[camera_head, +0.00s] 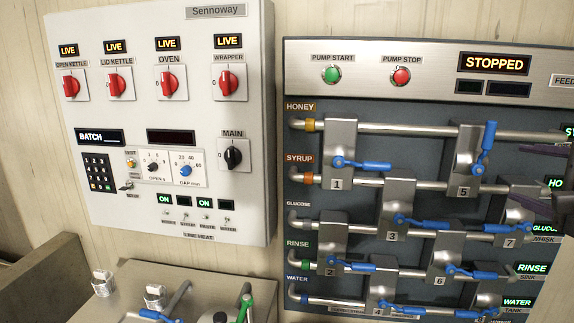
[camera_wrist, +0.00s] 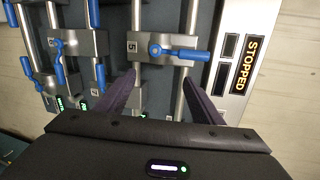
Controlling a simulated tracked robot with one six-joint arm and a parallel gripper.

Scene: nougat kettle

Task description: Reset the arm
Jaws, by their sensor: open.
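My gripper (camera_wrist: 160,100) shows in the wrist view with its two dark fingers spread apart and nothing between them. It faces the valve panel near valve 5, whose blue handle (camera_wrist: 178,53) shows above the gap between the fingers. In the head view, dark parts of my gripper and arm show at the right edge, in front of the panel's right side. Valve 5 (camera_head: 467,160) stands just left of them, with its blue handle (camera_head: 487,137) pointing up. I cannot tell from the head view how far the fingers are from the panel.
The valve panel (camera_head: 430,85) carries pipes and several blue-handled valves; its display (camera_head: 494,64) reads STOPPED. A white control box (camera_head: 220,120) with red switches is on the left wall. A metal housing (camera_head: 120,280) with knobs and handles stands below it.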

